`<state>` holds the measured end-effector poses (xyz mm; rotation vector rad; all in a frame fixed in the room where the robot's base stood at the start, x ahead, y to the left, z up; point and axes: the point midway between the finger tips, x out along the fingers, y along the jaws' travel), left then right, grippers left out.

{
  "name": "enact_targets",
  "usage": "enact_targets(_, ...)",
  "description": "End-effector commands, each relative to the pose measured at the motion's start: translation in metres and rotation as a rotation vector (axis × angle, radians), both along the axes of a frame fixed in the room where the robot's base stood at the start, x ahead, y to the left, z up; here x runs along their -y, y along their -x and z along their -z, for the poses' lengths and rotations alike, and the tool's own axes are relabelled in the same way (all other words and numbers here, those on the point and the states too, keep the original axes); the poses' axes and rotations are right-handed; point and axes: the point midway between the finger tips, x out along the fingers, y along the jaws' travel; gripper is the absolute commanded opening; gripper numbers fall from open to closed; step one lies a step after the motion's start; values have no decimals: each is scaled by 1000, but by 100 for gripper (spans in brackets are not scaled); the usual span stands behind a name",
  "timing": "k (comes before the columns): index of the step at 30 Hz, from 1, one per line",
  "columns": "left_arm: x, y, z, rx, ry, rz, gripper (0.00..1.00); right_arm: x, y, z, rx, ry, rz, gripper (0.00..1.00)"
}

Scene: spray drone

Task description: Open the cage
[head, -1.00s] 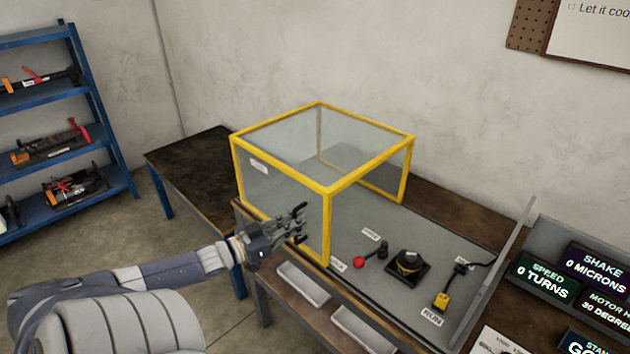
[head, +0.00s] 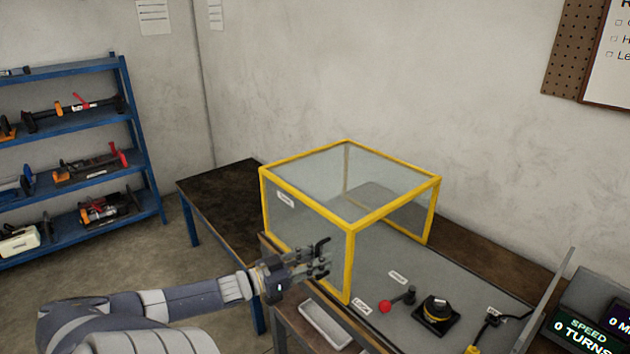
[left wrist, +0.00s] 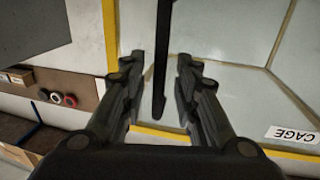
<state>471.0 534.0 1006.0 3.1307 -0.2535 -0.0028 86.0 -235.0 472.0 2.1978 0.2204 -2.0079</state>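The cage (head: 352,262) is a box with a yellow frame and clear panels, standing on the grey workbench. My left gripper (head: 326,258) is at its front face, just left of the near corner post. In the left wrist view, the left gripper (left wrist: 160,75) is open. A dark upright bar (left wrist: 162,50), which looks like a handle, shows between its fingers with gaps on both sides. A white label reading CAGE (left wrist: 292,134) is on the panel; a label (head: 285,198) also shows in the head view. My right gripper is not in view.
On the bench right of the cage are a red-knobbed lever (head: 398,301), a black round mount (head: 437,312) and a yellow-ended device (head: 475,345). A dark table (head: 215,195) stands left of the cage. A blue shelf (head: 145,150) with tools is further left. A tray (head: 326,325) sits below the bench.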

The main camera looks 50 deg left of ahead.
Motion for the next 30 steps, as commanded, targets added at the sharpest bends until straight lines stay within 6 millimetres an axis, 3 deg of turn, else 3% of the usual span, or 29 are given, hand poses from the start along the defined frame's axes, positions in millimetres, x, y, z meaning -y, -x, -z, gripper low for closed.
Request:
enact_targets(8, -3, 16, 1, -2, 1, -1, 29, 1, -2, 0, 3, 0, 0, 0)
enact_targets(21, -15, 92, 1, -3, 1, -3, 29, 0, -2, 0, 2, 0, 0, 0)
enact_targets(30, -20, 120, 0, 0, 0, -2, 29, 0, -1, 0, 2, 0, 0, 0)
